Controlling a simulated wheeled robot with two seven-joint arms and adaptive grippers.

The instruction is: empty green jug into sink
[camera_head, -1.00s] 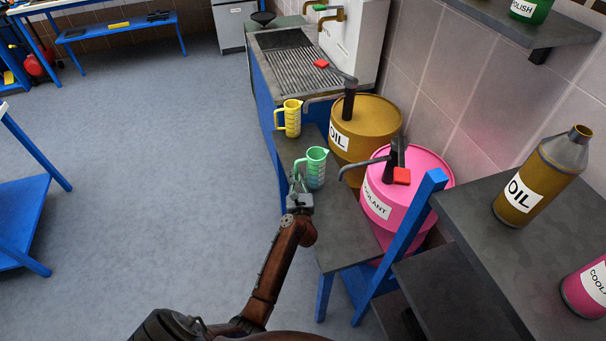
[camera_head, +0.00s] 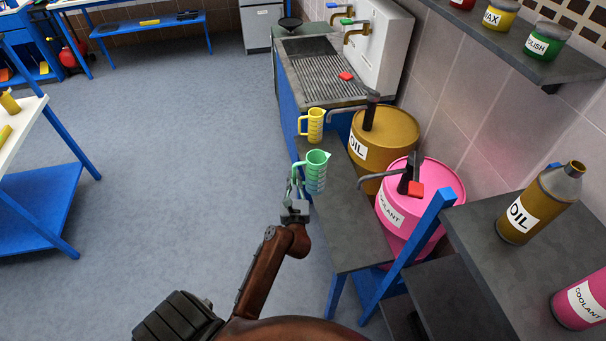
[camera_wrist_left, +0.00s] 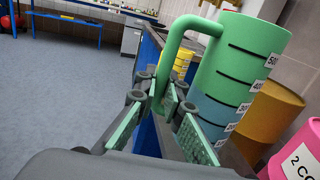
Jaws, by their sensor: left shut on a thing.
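The green jug (camera_head: 315,172) is upright over the left edge of the grey bench in the head view. My left gripper (camera_head: 295,192) is shut on its handle, on the jug's left side. In the left wrist view, the jug (camera_wrist_left: 240,70) fills the upper right and its handle runs down between my fingers (camera_wrist_left: 168,118). The jug's lower part looks bluish, as if liquid shows through. I cannot see its bottom clearly. The sink (camera_head: 315,75) with a ribbed drainer lies beyond, at the top centre. My right gripper is not in view.
A yellow jug (camera_head: 314,125) stands on the bench (camera_head: 345,225) between the green jug and the sink. A brown oil drum (camera_head: 390,135) and a pink coolant drum (camera_head: 440,185), with pumps, stand to the right. Taps (camera_head: 352,30) overhang the sink. Open floor (camera_head: 180,130) lies left.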

